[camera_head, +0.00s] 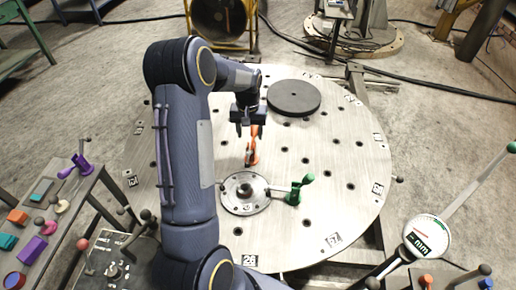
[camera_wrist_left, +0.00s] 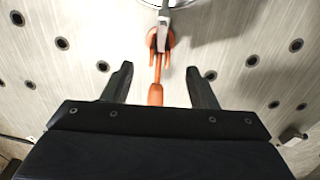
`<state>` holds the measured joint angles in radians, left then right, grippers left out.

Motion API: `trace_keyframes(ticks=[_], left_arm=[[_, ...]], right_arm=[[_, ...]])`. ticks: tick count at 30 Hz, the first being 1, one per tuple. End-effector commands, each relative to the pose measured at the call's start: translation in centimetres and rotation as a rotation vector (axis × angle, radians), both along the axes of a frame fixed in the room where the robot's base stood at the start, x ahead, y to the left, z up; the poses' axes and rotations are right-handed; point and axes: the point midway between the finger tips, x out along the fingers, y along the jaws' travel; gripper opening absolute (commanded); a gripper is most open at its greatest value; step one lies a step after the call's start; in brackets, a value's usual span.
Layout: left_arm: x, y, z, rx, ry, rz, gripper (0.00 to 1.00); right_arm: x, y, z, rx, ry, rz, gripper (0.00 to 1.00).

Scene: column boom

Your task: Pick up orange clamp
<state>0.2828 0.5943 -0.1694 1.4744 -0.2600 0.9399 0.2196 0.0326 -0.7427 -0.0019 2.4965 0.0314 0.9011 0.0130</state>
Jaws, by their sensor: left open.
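The orange clamp (camera_head: 251,150) stands on the round metal table (camera_head: 340,180), just behind the round metal fixture (camera_head: 240,206). My left gripper (camera_head: 249,130) points down over the clamp's far end. In the left wrist view the orange clamp (camera_wrist_left: 157,70) lies between the open fingers of my left gripper (camera_wrist_left: 160,88), with its orange handle nearest the palm and its grey part farther off. The fingers stand apart on both sides and do not touch it. My right gripper is not in view.
A green clamp (camera_head: 298,189) stands right of the fixture. A dark round disc (camera_head: 293,97) lies at the table's back. A side bench (camera_head: 75,215) with colored blocks is at left. A white dial gauge (camera_head: 427,237) is at front right. The table's right side is largely clear.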

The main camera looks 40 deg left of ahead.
Motion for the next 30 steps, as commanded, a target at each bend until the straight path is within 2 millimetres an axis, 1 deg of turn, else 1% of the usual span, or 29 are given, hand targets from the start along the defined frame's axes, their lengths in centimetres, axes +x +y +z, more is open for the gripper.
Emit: trace_keyframes(ticks=[1,3,10,13,17,18,21,24,29,30], left_arm=[[0.2,0.3,-0.6,0.005,0.011,0.004,0.53],[0.3,0.5,-1.3,0.009,0.017,0.006,0.53],[0.4,0.5,-3.6,0.010,0.019,0.005,0.53],[0.5,0.6,-4.7,0.010,0.020,0.005,0.53],[0.7,0.6,-6.7,0.008,0.021,0.005,0.53],[0.7,0.6,-7.4,0.008,0.020,0.005,0.53],[0.8,0.6,-8.4,0.008,0.018,0.004,0.53],[0.8,0.6,-8.8,0.010,0.016,0.004,0.53],[0.8,0.6,-8.9,0.010,0.016,0.004,0.53],[0.8,0.6,-8.9,0.010,0.016,0.004,0.51]], right_arm=[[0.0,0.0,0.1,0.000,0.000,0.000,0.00],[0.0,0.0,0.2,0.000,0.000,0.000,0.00],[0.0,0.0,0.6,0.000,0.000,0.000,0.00],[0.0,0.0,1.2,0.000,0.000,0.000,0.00],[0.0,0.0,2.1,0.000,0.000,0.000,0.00],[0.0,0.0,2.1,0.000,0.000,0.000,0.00],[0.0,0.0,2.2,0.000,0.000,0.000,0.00],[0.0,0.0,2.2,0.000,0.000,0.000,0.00],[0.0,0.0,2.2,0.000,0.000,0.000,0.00],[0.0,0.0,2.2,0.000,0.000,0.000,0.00]])
